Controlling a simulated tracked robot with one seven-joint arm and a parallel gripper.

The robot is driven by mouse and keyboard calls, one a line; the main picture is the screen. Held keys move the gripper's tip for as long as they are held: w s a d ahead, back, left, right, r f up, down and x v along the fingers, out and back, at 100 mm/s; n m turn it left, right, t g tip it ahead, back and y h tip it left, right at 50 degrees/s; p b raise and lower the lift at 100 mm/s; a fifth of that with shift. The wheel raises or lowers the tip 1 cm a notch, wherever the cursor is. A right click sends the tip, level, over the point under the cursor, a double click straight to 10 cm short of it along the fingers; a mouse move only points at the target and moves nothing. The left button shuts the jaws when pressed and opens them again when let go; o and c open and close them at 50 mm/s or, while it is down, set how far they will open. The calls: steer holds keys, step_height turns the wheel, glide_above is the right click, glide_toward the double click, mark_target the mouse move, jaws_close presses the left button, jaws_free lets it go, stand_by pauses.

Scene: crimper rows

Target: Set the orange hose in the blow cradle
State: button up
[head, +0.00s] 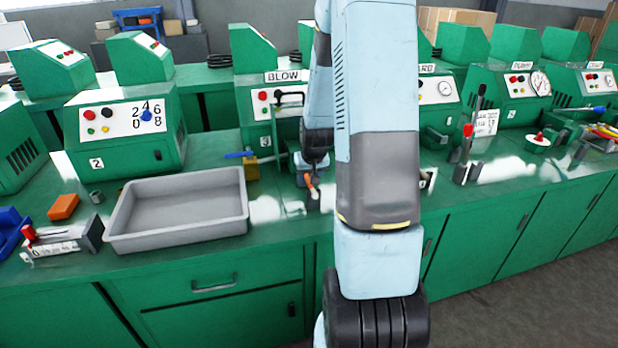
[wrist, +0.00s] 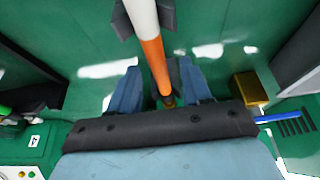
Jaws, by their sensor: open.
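The orange hose (wrist: 154,60) has a white section (wrist: 143,14) and a brass-coloured end. In the wrist view it runs from the top edge to the middle. My gripper (wrist: 159,84) is open, with blue fingers on either side of the hose and apart from it. Dark grey pieces (wrist: 168,15) flank the hose. I cannot tell whether they belong to the blow cradle. In the head view a small orange part of the hose (head: 314,190) shows below my gripper (head: 308,172). The blow machine (head: 262,103), marked BLOW, stands just behind. My arm hides its right side.
A grey tray (head: 118,221) lies left of my gripper. A brass block (head: 251,168) with a blue rod stands between them, close by. A machine labelled 2 (head: 158,160) stands behind the tray. A red-topped stand (head: 464,160) is to the right. Some counter is clear.

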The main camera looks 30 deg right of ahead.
steer(key=v, duration=1.3)
steer(key=shift+s+r, duration=0.2)
steer(key=shift+r, duration=0.05)
steer(key=shift+a, duration=0.1)
stand_by(0.4)
